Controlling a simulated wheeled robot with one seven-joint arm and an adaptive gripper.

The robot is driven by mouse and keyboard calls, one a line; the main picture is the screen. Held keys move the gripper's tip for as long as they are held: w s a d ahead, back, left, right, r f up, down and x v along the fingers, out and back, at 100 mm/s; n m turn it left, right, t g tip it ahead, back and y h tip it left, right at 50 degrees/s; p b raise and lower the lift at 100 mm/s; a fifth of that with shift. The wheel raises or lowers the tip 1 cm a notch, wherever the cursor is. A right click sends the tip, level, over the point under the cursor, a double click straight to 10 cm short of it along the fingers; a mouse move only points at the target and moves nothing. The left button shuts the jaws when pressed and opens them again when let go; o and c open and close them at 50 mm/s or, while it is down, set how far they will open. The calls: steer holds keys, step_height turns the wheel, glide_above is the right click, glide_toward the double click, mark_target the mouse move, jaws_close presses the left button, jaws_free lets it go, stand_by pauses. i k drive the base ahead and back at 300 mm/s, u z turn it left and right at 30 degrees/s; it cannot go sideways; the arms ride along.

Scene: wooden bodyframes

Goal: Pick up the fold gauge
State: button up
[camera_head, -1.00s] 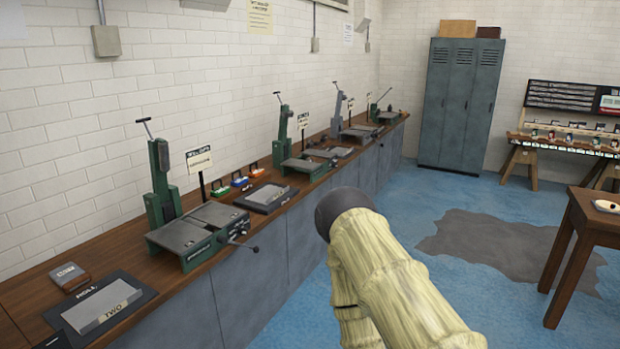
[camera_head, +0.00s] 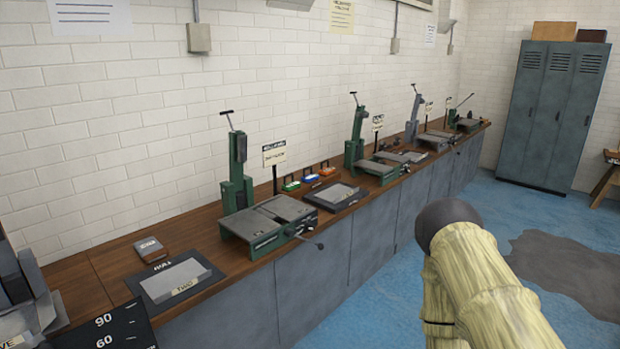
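A black plate marked 90 and 60 (camera_head: 112,328) shows at the bottom left, cut off by the picture's edge. It may be the fold gauge, but no label confirms that. My arm, with a pale wood-like surface and a dark round end, rises at the lower right. My gripper is not in view, so I cannot see its fingers or whether it holds anything.
A long wooden-topped bench (camera_head: 95,262) runs along the white brick wall. It carries a green machine (camera_head: 262,221), several similar machines, a grey tray marked TWO (camera_head: 176,279) and a small grey block (camera_head: 150,248). Blue floor is open beside a grey locker (camera_head: 553,115).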

mark_target(309, 177)
steer(key=u, duration=0.35)
steer(key=k, duration=0.35)
steer(key=u, duration=1.2)
steer(key=i, duration=0.5)
steer(key=u, duration=0.25)
steer(key=k, duration=0.35)
steer(key=z, duration=1.65)
steer(key=i, duration=0.85)
steer(key=z, duration=0.75)
steer(key=i, duration=1.5)
steer(key=u, duration=0.35)
